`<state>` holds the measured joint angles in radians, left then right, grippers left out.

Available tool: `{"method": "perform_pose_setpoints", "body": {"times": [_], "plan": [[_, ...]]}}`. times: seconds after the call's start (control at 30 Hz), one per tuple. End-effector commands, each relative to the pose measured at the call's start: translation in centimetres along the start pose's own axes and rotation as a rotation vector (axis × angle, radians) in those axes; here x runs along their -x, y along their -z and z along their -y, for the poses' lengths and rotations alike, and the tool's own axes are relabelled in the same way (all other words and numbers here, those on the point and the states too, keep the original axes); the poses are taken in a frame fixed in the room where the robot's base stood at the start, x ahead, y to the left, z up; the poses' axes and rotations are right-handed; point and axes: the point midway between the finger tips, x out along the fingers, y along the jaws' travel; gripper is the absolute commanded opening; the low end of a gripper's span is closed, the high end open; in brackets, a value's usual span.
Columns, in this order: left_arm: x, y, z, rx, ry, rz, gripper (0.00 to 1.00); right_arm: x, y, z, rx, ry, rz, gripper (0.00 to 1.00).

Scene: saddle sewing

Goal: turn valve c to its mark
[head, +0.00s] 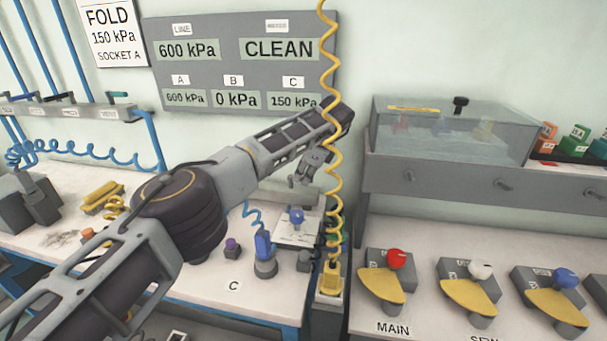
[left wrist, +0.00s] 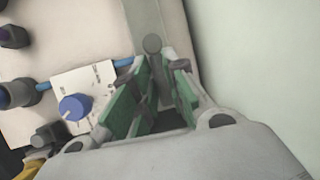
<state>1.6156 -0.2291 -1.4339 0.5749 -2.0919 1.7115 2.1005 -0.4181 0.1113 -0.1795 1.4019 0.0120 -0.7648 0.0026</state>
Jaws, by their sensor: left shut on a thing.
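A blue knob (head: 296,216) sits on a white plate (head: 290,236) on the bench, beyond a table label C. In the left wrist view the knob (left wrist: 75,107) carries a pale pointer, and the plate (left wrist: 100,77) has small print too blurred to read. My left gripper (head: 308,172) is above and behind the plate, apart from the knob. In the left wrist view its green-padded fingers (left wrist: 152,85) are around a grey round-ended thing (left wrist: 152,44); its lower part is hidden between them. My right gripper is not in view.
The wall panel (head: 240,60) reads C 150 kPa, B 0 kPa and A 600 kPa. A yellow coiled hose (head: 332,190) hangs close right of the gripper. A clear-topped tank (head: 450,130) stands right. Yellow levers with red (head: 396,258), white and blue knobs stand front right.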

Motion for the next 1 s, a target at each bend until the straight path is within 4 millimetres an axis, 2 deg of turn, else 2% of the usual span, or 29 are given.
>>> {"method": "perform_pose_setpoints", "body": {"times": [0.47, 0.5, 0.63, 1.0], "plan": [[0.09, -0.04, 0.09, 0.010, 0.001, 0.002, 0.00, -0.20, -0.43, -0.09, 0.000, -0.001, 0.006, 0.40], [0.09, -0.05, 0.09, 0.010, 0.001, 0.002, 0.20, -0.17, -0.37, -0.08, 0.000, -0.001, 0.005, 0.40], [0.07, -0.04, 0.07, 0.009, 0.000, 0.002, 0.36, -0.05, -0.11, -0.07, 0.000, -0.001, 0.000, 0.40], [0.12, -0.01, 0.04, 0.008, -0.001, 0.001, 0.36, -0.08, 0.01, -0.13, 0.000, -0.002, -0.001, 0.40]]}}
